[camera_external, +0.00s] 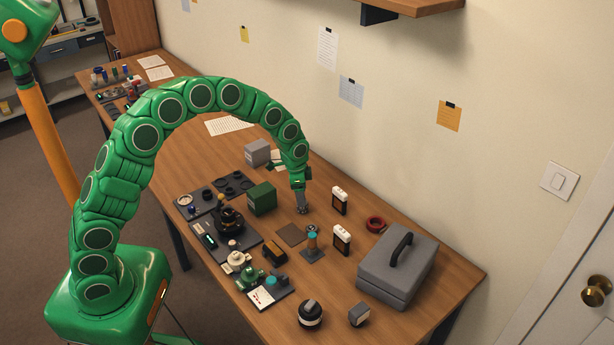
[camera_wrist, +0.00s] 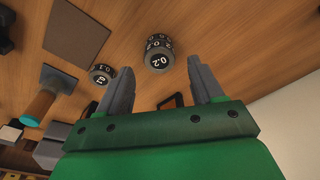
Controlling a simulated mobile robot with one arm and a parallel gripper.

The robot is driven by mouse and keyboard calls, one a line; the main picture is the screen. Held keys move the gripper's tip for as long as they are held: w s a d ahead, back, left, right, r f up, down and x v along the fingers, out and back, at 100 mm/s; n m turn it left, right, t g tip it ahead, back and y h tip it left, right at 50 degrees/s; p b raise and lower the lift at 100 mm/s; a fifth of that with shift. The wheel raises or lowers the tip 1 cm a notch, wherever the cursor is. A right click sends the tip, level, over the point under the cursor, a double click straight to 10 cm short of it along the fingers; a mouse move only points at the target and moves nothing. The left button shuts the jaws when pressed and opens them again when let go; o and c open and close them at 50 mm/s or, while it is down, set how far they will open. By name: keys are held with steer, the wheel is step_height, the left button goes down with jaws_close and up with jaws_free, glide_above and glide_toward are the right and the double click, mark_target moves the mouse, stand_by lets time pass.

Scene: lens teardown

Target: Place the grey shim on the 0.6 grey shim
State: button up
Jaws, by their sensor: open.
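My gripper (camera_wrist: 160,66) is open, with nothing seen between its two grey fingers. In the external view my gripper (camera_external: 302,209) points down low over the middle of the table. In the wrist view a dark stack of shims (camera_wrist: 158,56) lies beyond the gap between the fingers; its clearest label reads 0.2 and the labels behind it are partly readable. A second dark round shim or short stack (camera_wrist: 102,75) with a grey top lies to its left, near the left fingertip; its label is hard to read. I cannot make out a 0.6 label with certainty.
A brown square pad (camera_external: 291,234) and a copper post with a teal top (camera_external: 312,242) stand close by. A green box (camera_external: 262,198) is left of my gripper; white-topped holders (camera_external: 340,200) are right. A grey toolbox (camera_external: 398,265) stands at the front right.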

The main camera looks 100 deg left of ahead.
step_height(320, 180, up, 9)
steer(key=s, duration=0.1)
steer(key=shift+r, duration=0.15)
steer(key=shift+d, duration=0.1)
